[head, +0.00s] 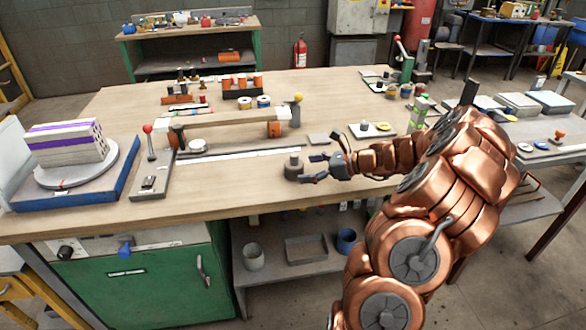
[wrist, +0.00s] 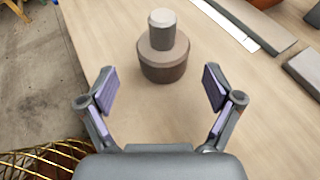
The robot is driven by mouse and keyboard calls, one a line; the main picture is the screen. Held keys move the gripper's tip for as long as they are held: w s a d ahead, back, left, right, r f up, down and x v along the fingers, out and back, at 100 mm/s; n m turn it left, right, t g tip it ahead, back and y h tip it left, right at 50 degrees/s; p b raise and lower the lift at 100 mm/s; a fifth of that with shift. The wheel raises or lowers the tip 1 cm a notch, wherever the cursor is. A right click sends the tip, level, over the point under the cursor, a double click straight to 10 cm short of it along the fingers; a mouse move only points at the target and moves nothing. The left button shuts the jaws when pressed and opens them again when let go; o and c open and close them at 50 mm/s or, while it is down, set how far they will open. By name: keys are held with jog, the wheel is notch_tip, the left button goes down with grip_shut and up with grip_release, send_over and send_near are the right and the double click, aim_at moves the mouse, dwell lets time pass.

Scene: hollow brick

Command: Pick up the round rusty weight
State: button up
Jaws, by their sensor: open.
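The round weight (head: 293,167) stands upright on the wooden table near its front edge, a dark brownish-grey disc with a narrower knob on top. In the wrist view the weight (wrist: 163,52) is straight ahead, beyond the fingertips and roughly centred between them. My gripper (head: 314,168) is just right of the weight in the head view, low over the table. In the wrist view my gripper (wrist: 160,90) is open, with its two pads apart and nothing between them.
A long grey bar and white strip (head: 238,157) lie behind the weight. A lever stand (head: 150,175) and a scale with a hollow brick (head: 70,150) are at left. A flat grey block (head: 318,139) lies behind my gripper. The table front edge is close; bare wood surrounds the weight.

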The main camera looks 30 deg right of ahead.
aim_at(294, 168)
jog(key=x, duration=0.5)
jog(key=shift+w+d+r, duration=0.1)
jog(key=shift+w, duration=0.1)
grip_shut()
dwell(0.6)
